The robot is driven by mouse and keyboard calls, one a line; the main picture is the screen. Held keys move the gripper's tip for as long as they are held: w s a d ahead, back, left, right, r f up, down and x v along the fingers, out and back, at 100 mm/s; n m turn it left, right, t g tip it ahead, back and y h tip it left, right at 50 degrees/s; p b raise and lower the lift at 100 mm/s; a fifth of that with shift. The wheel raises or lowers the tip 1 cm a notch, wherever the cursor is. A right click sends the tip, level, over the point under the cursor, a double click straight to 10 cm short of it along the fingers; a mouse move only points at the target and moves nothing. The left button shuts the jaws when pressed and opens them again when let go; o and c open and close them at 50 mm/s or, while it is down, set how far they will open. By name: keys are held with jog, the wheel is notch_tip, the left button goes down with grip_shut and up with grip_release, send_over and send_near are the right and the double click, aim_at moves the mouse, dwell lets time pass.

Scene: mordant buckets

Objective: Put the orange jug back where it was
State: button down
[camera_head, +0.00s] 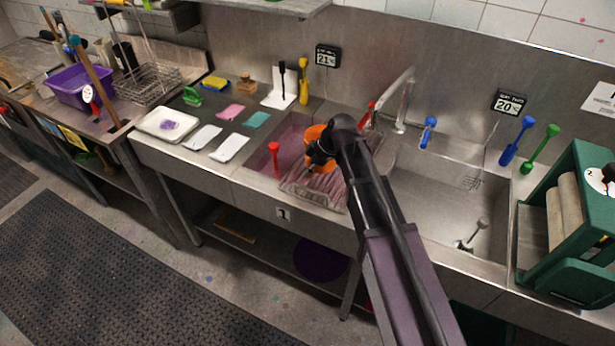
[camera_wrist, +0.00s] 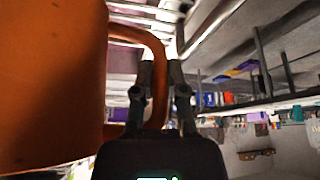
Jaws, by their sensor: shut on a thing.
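The orange jug (camera_head: 316,132) is at the left sink basin, mostly hidden behind my arm in the head view. In the wrist view the jug's body (camera_wrist: 50,80) fills the left side, and its curved handle runs between my fingers. My gripper (camera_head: 313,168) is shut on that handle; it also shows in the wrist view (camera_wrist: 161,85). I cannot tell whether the jug's base touches anything.
The left basin (camera_head: 289,137) has a pinkish inside, with a striped cloth (camera_head: 312,191) over its front edge and a red-topped tool (camera_head: 274,150) beside it. The right basin (camera_head: 450,200) holds a plug. A green wringer (camera_head: 570,235) stands right; colored cloths lie left.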

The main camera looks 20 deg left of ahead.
jog(key=shift+f+b, duration=0.7)
jog(key=shift+f, duration=0.3)
jog(key=shift+f, duration=0.15)
jog(key=c, duration=0.7)
grip_release()
jog(key=p+v, duration=1)
jog(key=v, duration=0.2)
jog(key=shift+p, duration=0.4)
